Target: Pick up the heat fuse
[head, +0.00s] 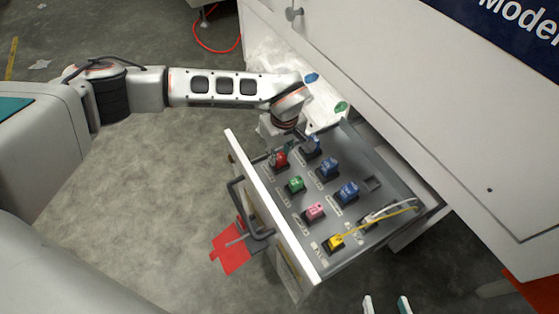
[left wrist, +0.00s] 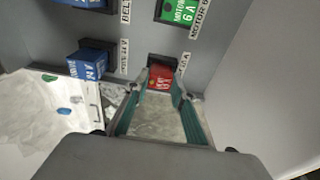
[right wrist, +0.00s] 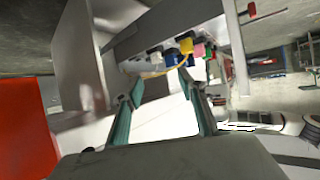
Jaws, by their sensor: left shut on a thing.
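A red fuse (head: 279,160) stands in the far left corner of the open drawer's grey panel. It is probably the heat fuse, but its label is too small to read. In the left wrist view the red fuse (left wrist: 160,77) sits in a dark slot. My left gripper (head: 285,146) is at it, with its green fingers (left wrist: 157,88) on either side, shut on it. My right gripper (head: 386,304) is at the bottom edge of the head view. Its fingers are apart and empty in the right wrist view (right wrist: 162,84).
The drawer (head: 272,215) also holds a green fuse (head: 295,184), a pink one (head: 315,211), a yellow one (head: 335,243) with a cable, and several blue ones (head: 348,191). A white cabinet (head: 420,120) rises behind. A red tag (head: 231,250) is at the drawer's front.

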